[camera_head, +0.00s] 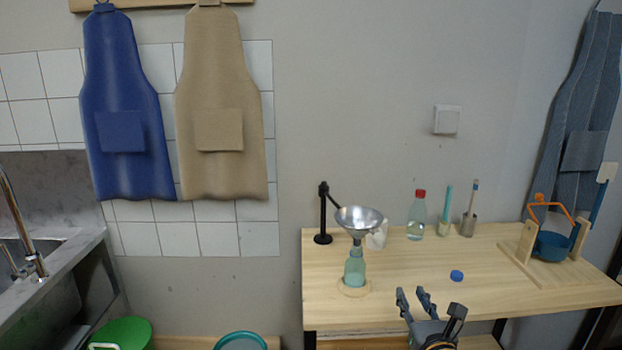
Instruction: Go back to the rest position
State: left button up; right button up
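My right gripper (430,303) shows at the bottom of the head view, in front of the wooden table's (390,312) front edge. Its dark fingers are spread apart with nothing between them. My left gripper is not in view. On the table, a teal bottle (354,270) stands upright on a round wooden base, with a metal funnel (360,219) at its mouth. A blue cap (456,275) lies on the table beyond my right gripper, apart from it.
A black stand (323,215), a clear bottle with a red cap (416,217) and two holders with brushes line the table's back. A sink (30,270) and green bucket (122,333) are at left.

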jog(key=s+f+m+g+h, duration=0.2)
jog(key=s+f+m+g, duration=0.4)
jog(key=s+f+m, duration=1)
jog(key=s+a+f+m+g+y, duration=0.15)
jog(key=s+m+g, duration=0.25)
jog(key=s+m, duration=0.6)
jog(key=s+f+m+g, duration=0.2)
jog(key=s+m+g, duration=0.2)
jog(key=s+m, duration=0.55)
jog(key=s+f+n+g, duration=0.1)
jog(key=s+f, duration=0.2)
jog(key=f, duration=1.1)
jog(key=s+f+g, duration=0.1)
jog(key=s+f, duration=0.1)
jog(key=f, duration=1.3)
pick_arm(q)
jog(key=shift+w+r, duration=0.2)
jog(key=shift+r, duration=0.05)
pick_arm(e)
jog(key=s+d+f+g, duration=0.1)
jog(key=s+d+f, duration=0.2)
jog(key=s+f, duration=1)
jog(key=s, duration=0.2)
jog(key=shift+s+f, duration=0.2)
jog(key=shift+s, duration=0.2)
